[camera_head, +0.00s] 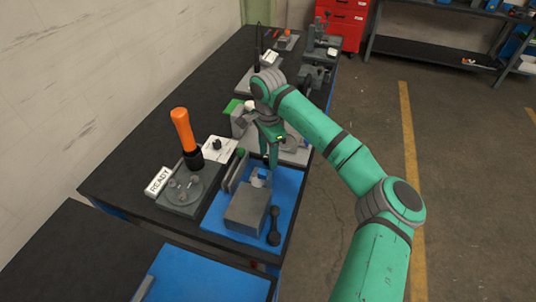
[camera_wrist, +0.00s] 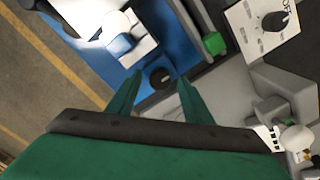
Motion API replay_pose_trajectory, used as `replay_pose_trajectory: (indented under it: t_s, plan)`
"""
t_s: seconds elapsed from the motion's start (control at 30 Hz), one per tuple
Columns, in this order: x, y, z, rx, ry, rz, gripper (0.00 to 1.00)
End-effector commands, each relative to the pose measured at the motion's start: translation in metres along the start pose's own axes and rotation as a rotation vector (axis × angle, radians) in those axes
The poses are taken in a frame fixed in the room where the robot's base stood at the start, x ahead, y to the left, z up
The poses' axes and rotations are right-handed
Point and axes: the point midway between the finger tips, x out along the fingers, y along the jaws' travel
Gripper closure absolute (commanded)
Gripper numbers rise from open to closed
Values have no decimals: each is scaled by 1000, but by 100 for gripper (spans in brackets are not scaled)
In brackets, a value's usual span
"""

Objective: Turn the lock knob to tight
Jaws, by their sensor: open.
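My gripper (camera_head: 269,163) points down over the chain-drive fixture at the back of the blue mat. In the wrist view my gripper (camera_wrist: 160,80) is open, with a finger on each side of a small round black knob (camera_wrist: 161,77). I cannot tell whether the fingers touch it or hover above it. In the head view the gripper hides this knob. A second black knob (camera_wrist: 276,21) sits on a white marked panel, which also shows in the head view (camera_head: 219,149). No lock or tight marking is readable, so I cannot tell which knob is the lock knob.
A blue and white part (camera_wrist: 121,44) and a green block (camera_wrist: 213,43) lie close to the fingers. A grey box (camera_head: 246,208) and a dark tool (camera_head: 274,226) are on the blue mat (camera_head: 224,225). An orange handle (camera_head: 183,131) stands upright left, near a READY sign (camera_head: 158,181).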

Motion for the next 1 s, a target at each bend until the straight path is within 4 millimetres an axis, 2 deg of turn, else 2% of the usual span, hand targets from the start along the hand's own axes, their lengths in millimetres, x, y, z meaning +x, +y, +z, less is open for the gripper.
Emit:
replay_pose_trajectory:
  t_s: [0.33, 0.37, 0.5, 0.53, 0.83, 1.0]
  plan:
    - [4, 0, 0, 0, 0, 0, 54]
    - [4, 0, 0, 0, 0, 0, 59]
    - [4, 0, 0, 0, 0, 0, 92]
    - [4, 0, 0, 0, 0, 1, 95]
    - [4, 0, 0, 26, 1, 1, 95]
    - [3, 0, 0, 100, 1, 1, 95]
